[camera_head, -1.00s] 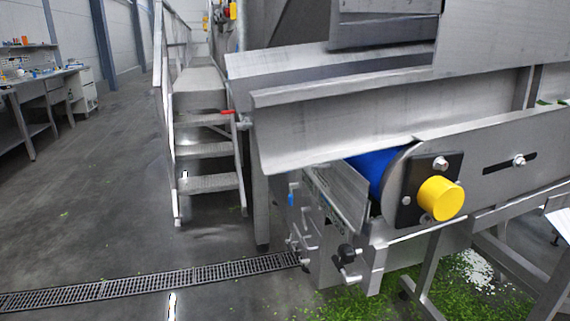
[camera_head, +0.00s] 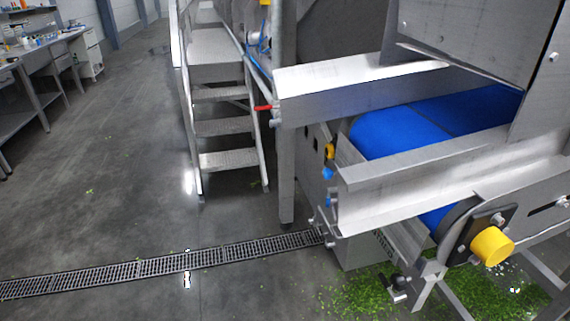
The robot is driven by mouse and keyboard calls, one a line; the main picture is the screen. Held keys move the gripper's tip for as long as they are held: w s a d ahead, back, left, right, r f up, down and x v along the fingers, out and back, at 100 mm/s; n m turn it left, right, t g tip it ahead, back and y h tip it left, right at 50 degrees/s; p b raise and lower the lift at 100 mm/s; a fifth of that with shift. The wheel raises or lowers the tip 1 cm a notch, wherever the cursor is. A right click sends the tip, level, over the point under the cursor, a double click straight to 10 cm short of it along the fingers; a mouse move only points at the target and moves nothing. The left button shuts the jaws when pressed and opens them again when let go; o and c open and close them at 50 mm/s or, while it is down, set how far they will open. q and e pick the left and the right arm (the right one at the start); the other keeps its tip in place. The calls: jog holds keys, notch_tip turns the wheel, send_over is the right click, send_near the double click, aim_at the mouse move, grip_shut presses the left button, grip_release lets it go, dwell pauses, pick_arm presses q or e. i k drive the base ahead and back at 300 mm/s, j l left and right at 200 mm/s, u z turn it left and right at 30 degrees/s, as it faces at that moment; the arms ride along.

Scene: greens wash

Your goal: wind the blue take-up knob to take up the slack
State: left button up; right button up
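A small blue knob-like part (camera_head: 328,173) sits on the left end of the steel conveyor frame, just below a yellow-and-dark round part (camera_head: 330,151). It is too small to tell whether it is the take-up knob. The blue belt (camera_head: 400,132) runs between steel side guards, and its lower end shows by the roller at the right. A yellow cylinder (camera_head: 492,245) stands out from a dark plate on the near side. A dark hand knob (camera_head: 398,281) is low on the frame. Neither of my grippers is in view.
Steel steps (camera_head: 225,125) with rails and a red-handled lever (camera_head: 263,107) stand left of the machine. A floor drain (camera_head: 160,265) crosses the grey floor. Green scraps (camera_head: 360,292) lie under the conveyor. A workbench (camera_head: 40,65) is at far left. The left floor is open.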

aim_at(328, 173)
jog(key=i+j, duration=0.3)
jog(key=i, duration=0.15)
jog(key=i+j+u, duration=0.15)
jog(key=i+j, duration=0.15)
jog(key=i, duration=0.15)
jog(key=i+j, duration=0.25)
jog(key=i, duration=0.2)
jog(key=i+j+u, duration=0.15)
jog(key=i, duration=0.3)
jog(key=i+j+z, duration=0.1)
jog(key=i+z, duration=0.35)
jog(key=i+j+z, duration=0.25)
jog(key=z, duration=0.2)
jog(key=i+j+z, duration=0.3)
jog(key=z, duration=0.15)
